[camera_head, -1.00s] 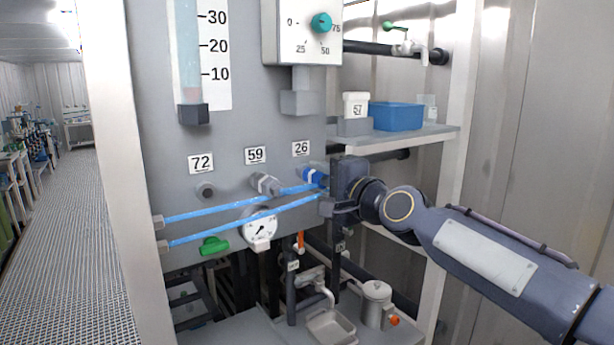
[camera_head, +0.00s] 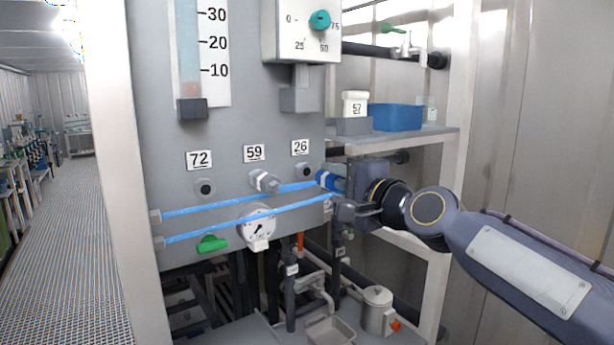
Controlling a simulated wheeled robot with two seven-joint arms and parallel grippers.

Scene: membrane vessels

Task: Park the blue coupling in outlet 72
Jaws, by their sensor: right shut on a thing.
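The blue coupling (camera_head: 328,181) is off the panel, just right of outlet 26 (camera_head: 305,171), whose dark opening shows bare. My right gripper (camera_head: 346,190) is shut on the coupling; its fingers are partly hidden behind its own body. Outlet 72 (camera_head: 205,188) is a bare round stub under its label (camera_head: 199,160) at the panel's left. Outlet 59 (camera_head: 264,181), between them, carries a grey fitting. My left gripper is not in view.
A round gauge (camera_head: 257,226) and a green handle (camera_head: 212,243) sit low on the panel. A shelf (camera_head: 430,136) with a blue bin (camera_head: 396,117) is above my right wrist.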

